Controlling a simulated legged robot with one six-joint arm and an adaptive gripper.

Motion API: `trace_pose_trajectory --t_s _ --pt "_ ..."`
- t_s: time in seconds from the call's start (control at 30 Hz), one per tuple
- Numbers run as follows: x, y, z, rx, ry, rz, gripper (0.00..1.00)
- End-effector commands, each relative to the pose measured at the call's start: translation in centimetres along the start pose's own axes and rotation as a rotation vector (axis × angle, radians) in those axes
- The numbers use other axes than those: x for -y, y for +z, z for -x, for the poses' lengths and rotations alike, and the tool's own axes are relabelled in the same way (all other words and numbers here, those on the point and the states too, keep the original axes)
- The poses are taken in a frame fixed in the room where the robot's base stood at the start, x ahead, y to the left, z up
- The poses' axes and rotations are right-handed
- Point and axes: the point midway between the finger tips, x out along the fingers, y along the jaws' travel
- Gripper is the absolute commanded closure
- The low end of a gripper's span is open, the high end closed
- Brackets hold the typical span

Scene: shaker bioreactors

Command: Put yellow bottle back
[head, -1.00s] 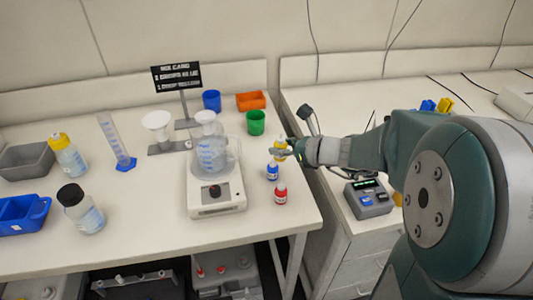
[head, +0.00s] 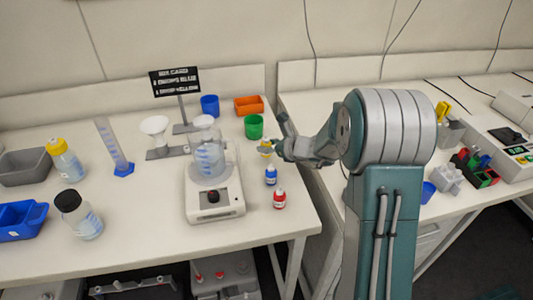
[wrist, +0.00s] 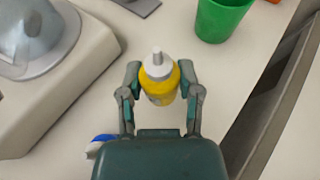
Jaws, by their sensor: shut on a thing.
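The yellow bottle (head: 265,147) is a small dropper bottle with a white cap. It also shows in the wrist view (wrist: 160,82), upright between the two fingers. My gripper (head: 276,148) is shut on it, and the gripper shows in the wrist view too (wrist: 160,88). The bottle is behind the blue dropper bottle (head: 271,175) and the red dropper bottle (head: 279,199), near the bench's right edge. I cannot tell whether its base touches the bench.
The stirrer (head: 215,200) with a flask on it (head: 208,158) stands just left. A green cup (head: 254,126), a blue cup (head: 210,105) and an orange tray (head: 249,105) are behind. A gap (wrist: 262,100) separates the benches on the right.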

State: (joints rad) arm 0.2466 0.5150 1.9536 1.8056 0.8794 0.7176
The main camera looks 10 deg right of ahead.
Motion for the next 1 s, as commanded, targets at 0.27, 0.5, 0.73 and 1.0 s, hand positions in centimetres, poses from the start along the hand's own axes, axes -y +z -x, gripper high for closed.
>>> trace_pose_trajectory --t_s 0.27,0.5,0.73,1.0 --pt "0.2 -3.1 -1.6 -0.001 0.001 -0.002 0.93" --pt "0.2 -3.1 -1.6 0.0 0.0 -0.001 0.93" --pt "0.2 -3.2 -1.6 -0.001 0.0 -0.001 0.2" --pt "0.2 -3.2 -1.6 -0.001 0.001 -0.001 0.2"
